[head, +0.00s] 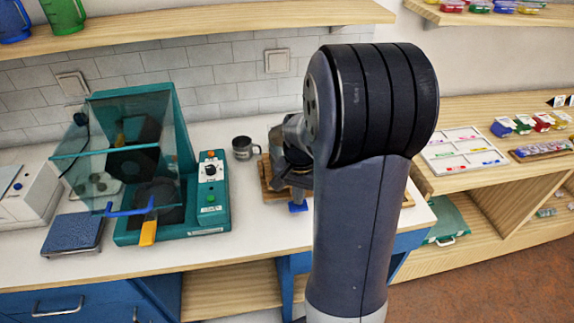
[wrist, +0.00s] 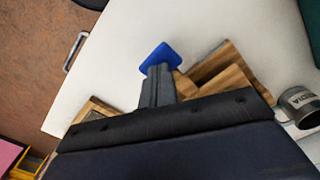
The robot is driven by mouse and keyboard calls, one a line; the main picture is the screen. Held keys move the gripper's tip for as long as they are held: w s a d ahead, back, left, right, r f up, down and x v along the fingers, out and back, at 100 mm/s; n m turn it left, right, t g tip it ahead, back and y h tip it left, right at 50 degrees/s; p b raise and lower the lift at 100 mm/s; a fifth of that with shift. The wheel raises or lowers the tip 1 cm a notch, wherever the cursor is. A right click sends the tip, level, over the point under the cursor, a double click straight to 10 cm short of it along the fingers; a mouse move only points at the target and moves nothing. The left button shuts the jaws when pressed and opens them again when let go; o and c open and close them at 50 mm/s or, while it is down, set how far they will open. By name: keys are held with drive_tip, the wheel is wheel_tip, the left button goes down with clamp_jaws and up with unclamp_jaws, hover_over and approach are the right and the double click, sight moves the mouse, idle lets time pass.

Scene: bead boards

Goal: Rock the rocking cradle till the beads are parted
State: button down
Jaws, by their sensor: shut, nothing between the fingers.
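The wooden rocking cradle (head: 266,180) sits on the white counter, mostly hidden behind my arm in the head view. In the wrist view its light and dark wood (wrist: 232,68) shows right of the fingers, and another wooden part (wrist: 95,108) shows at the left. A flat blue tab (head: 298,207) lies at my fingertips; it also shows in the wrist view (wrist: 160,58). My gripper (wrist: 157,84) is shut and empty, its fingers pointing down at the tab. I cannot tell whether they touch it. No beads can be seen; my gripper and arm cover much of the cradle.
A metal mug (head: 242,148) stands close behind the cradle. A teal machine with a clear hood (head: 184,100) and a blue-topped scale (head: 72,234) stand at the left. The counter's front edge is near. Side shelves at the right hold a white tray (head: 465,148).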

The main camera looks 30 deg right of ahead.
drive_tip(key=shift+r, duration=0.65)
drive_tip(key=shift+f, duration=0.15)
drive_tip(key=shift+f+b, duration=1.6)
drive_tip(key=shift+f, duration=0.7)
drive_tip(key=shift+r+p, duration=1.95)
drive_tip(key=shift+r, duration=0.5)
drive_tip(key=shift+f, duration=0.15)
drive_tip(key=shift+r, duration=0.2)
